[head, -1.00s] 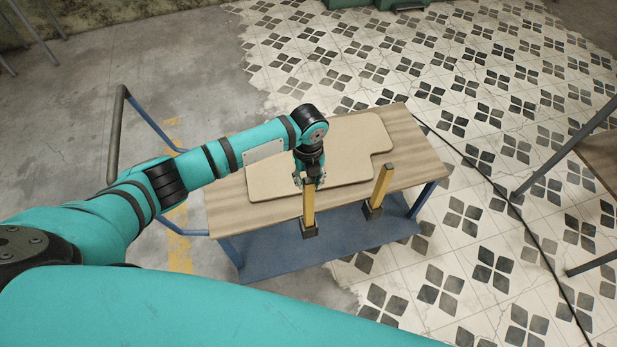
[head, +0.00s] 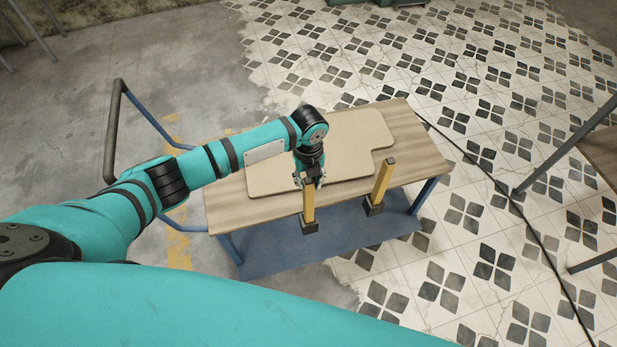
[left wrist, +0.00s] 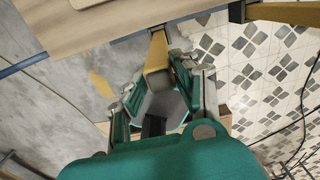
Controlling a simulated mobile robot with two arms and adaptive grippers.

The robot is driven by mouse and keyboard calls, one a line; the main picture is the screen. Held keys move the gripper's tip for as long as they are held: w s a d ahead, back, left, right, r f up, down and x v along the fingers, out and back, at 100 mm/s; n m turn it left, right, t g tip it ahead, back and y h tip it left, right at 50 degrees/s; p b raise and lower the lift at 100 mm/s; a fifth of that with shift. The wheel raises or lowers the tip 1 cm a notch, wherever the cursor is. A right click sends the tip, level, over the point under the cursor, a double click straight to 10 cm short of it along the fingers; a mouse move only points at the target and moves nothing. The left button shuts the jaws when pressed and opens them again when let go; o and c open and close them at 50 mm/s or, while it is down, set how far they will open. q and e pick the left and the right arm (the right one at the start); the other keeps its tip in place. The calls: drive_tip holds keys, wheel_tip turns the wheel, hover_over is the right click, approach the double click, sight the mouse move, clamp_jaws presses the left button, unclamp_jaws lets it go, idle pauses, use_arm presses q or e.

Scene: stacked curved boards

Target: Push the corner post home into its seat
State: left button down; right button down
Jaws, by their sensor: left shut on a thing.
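A yellow corner post (head: 308,208) stands at the front edge of the cart. Its foot is at a dark seat (head: 309,228); I cannot tell how deep it sits. My left gripper (head: 309,182) is at the top of this post and is shut on it. In the left wrist view the post (left wrist: 158,58) runs up between the fingers of the left gripper (left wrist: 177,62). A second yellow post (head: 384,180) stands to the right in its own dark seat (head: 374,207). My right gripper is not in view.
Stacked curved boards (head: 350,150) lie flat on the wooden cart top (head: 422,160), just behind the posts. The cart has a blue lower shelf (head: 270,252) and a push handle (head: 115,130) at the left. A dark cable (head: 500,190) crosses the tiled floor.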

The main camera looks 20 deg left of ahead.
use_arm(q)
drive_tip(key=shift+f, duration=0.2)
drive_tip(key=c, duration=0.9)
unclamp_jaws()
wheel_tip(320, 180, up, 12)
drive_tip(key=shift+r, duration=0.1)
